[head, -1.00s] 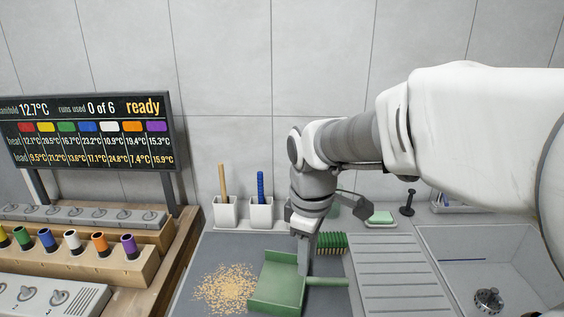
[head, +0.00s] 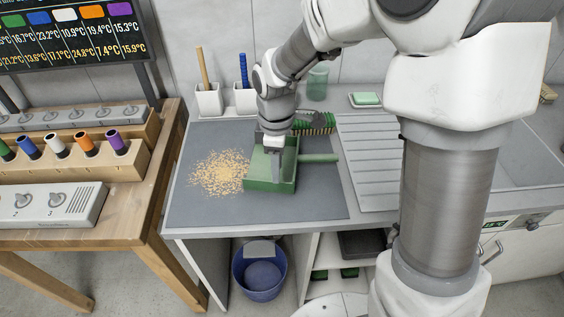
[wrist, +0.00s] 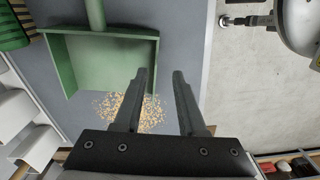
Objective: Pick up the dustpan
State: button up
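The green dustpan (head: 257,170) lies on the grey mat with its handle (head: 320,158) pointing right in the head view. My gripper (head: 277,178) is above or at the right part of its pan, pointing down; the head view does not show clearly whether it touches. In the wrist view the dustpan (wrist: 110,65) is at the upper left with its handle at the top edge.
Tan crumbs (head: 220,174) lie left of the pan on the mat (head: 220,210). White holders (head: 209,100) stand at the back. A blue bucket (head: 260,272) is below the counter's front edge.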

jog(key=shift+w+d+f+b, duration=0.1)
jog(key=shift+w+f+b, duration=0.1)
jog(key=shift+f, duration=1.5)
jog(key=shift+w+d+f+b, duration=0.1)
jog(key=shift+w+f, duration=0.05)
jog(key=shift+f, duration=1.5)
grip_shut()
jog(key=shift+a, duration=0.1)
